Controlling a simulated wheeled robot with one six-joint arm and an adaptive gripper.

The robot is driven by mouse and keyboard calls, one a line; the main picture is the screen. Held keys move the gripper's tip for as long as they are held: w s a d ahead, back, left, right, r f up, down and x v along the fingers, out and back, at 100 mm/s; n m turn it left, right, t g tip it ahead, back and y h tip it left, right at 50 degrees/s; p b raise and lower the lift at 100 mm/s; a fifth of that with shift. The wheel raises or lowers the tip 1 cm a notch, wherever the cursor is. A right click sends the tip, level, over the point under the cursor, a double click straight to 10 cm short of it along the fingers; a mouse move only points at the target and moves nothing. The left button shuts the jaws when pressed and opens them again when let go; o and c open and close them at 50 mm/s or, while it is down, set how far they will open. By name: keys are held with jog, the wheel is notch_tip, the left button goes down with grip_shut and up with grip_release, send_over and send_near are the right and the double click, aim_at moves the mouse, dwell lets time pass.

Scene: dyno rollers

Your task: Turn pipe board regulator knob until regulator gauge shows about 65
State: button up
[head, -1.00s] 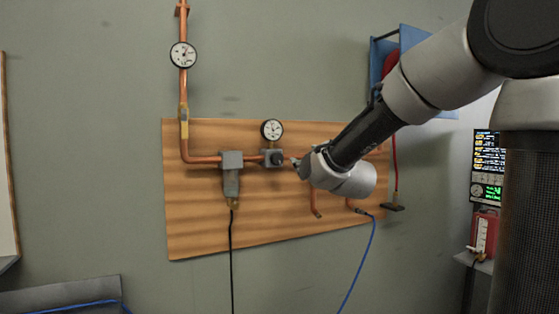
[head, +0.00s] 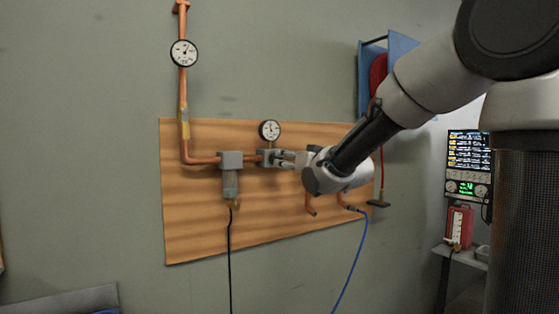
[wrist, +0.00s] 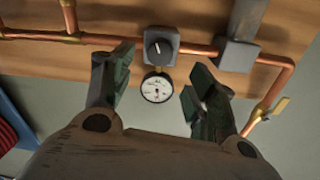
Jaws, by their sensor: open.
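The regulator is a grey block (head: 267,157) on the copper pipe of the wooden pipe board (head: 200,235). Its round dark knob (wrist: 159,48) faces the wrist camera and has a pale pointer line. In the head view the knob is largely hidden by my fingers. The regulator gauge (head: 269,130) is a white dial above the block; in the upside-down wrist view the gauge (wrist: 156,88) shows below the knob. Its number is too small to read. My gripper (head: 284,159) is at the regulator's right side. In the wrist view its open fingers (wrist: 160,70) flank the gauge, and nothing is between them in grip.
A grey filter (head: 230,175) hangs left of the regulator, and a second gauge (head: 184,53) sits on the upright pipe. A blue hose (head: 352,262) and a black hose (head: 230,265) hang below the board. A blue rack (head: 400,50) stands behind my arm.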

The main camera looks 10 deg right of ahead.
aim_at(278, 159)
jog(key=x, duration=0.7)
jog(key=shift+f, duration=0.1)
jog(key=c, duration=1)
